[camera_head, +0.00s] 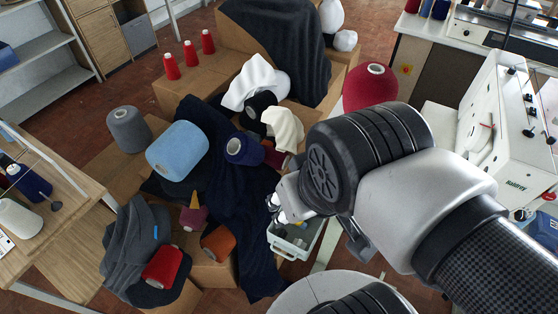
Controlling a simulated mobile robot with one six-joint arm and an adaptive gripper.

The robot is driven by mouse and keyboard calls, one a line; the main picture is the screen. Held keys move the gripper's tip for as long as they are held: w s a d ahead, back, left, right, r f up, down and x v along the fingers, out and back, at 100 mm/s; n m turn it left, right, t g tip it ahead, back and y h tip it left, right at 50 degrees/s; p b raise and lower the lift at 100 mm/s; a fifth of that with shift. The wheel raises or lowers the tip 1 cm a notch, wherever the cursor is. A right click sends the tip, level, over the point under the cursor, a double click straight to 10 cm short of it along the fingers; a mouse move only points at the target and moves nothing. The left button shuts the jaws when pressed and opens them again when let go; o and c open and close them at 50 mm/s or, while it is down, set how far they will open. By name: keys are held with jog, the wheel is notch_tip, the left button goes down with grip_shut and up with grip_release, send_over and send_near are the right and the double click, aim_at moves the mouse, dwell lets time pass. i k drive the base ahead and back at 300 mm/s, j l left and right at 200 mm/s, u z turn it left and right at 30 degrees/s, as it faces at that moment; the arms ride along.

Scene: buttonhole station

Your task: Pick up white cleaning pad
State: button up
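I cannot single out a white cleaning pad with certainty. A pale open bin (278,246) stands below my gripper, with small items in it that are too small to tell. My gripper (275,206) points down and left near the bin's upper left edge. It is mostly hidden behind my black wrist joint, so its opening and any contact are unclear. A white cloth (256,80) and a cream cloth (284,128) are draped among the yarn cones, up and left of my gripper.
Cardboard boxes (205,96) bear dark cloth (229,190), a light blue cone (177,150), a large red cone (370,86) and other cones. A wooden table (68,207) is at left. A white machine (505,130) stands at right. Brick-coloured floor (120,92) shows at upper left.

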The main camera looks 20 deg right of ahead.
aim_at(299, 242)
jog(key=k+l+z, duration=0.25)
jog(key=j+z, duration=0.25)
jog(key=i+j+z, duration=0.1)
jog(key=j+z, duration=0.15)
jog(key=k+l+u, duration=0.35)
jog(key=l+u, duration=0.2)
